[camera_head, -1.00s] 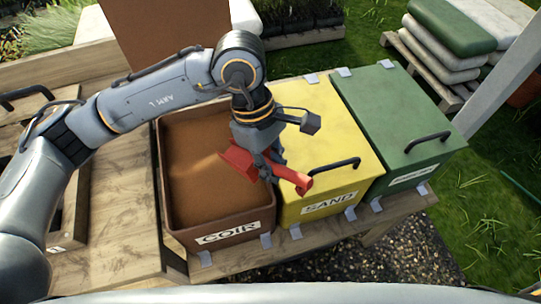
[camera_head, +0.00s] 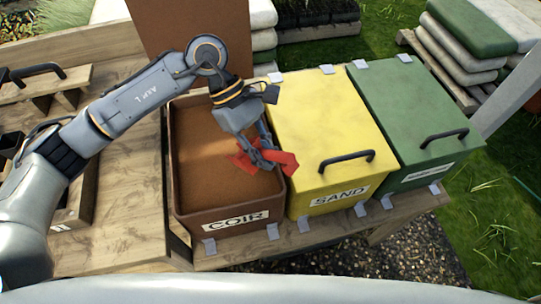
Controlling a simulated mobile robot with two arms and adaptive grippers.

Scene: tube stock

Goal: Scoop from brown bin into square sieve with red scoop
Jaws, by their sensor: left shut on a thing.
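The brown bin (camera_head: 182,185), labelled COIR, stands open with its lid raised at the back and brown coir inside. My left gripper (camera_head: 262,158) is shut on the red scoop (camera_head: 284,162) above the right side of the bin. The scoop's bowl points left over the coir and its handle end reaches the bin's right wall. Whether the bowl touches the coir or holds any, I cannot tell. The square sieve cannot be made out in this view. My right gripper is not in view.
A shut yellow SAND bin (camera_head: 325,125) stands right beside the brown bin, and a shut green bin (camera_head: 405,110) stands beyond it. Both have black handles. Stacked sacks (camera_head: 465,45) lie at the back right.

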